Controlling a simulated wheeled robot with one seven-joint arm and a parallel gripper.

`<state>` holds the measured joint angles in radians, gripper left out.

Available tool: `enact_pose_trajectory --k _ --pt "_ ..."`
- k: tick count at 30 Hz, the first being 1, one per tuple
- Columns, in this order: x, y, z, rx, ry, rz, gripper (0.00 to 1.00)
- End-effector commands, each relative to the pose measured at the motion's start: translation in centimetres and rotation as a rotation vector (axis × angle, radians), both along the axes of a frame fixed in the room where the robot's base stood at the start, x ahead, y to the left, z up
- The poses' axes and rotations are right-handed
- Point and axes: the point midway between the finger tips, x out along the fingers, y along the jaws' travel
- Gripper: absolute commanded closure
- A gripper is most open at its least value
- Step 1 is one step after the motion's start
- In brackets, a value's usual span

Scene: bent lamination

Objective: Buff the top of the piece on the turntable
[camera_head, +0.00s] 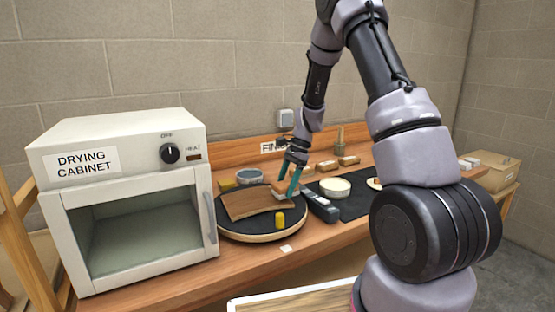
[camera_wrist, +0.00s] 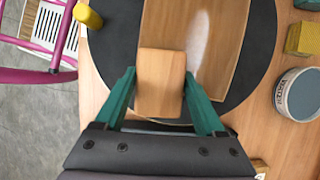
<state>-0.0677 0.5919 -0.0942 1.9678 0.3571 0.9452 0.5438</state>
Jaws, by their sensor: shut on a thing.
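The piece, a brown, slightly curved wooden board (camera_head: 250,203), lies on the black turntable (camera_head: 235,229). It also shows in the wrist view (camera_wrist: 225,45), with a whitish streak along its top. My gripper (camera_head: 288,184) is at the right end of the board. In the wrist view my gripper (camera_wrist: 158,88) is shut on a light wooden block (camera_wrist: 160,82), one teal finger on each side. The block overlaps the board's near end in that view; I cannot tell whether it touches. A yellow knob (camera_head: 280,220) stands at the turntable's front edge.
The drying cabinet (camera_head: 130,200) stands close on the left, its door shut. Behind the turntable are a bowl (camera_head: 250,176) and a yellow sponge (camera_head: 227,184). A dark device (camera_head: 322,208) sits right of the turntable, beside a dark mat with a white bowl (camera_head: 335,187).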

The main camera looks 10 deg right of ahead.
Motion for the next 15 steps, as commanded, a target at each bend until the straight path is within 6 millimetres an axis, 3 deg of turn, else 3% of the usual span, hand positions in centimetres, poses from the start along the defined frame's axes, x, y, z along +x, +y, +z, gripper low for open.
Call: enact_pose_trajectory --k 1,15 --pt "0.0 0.0 1.1 0.000 -0.006 0.002 0.73" --pt "-0.5 -0.7 5.2 0.000 -0.004 -0.003 0.73"
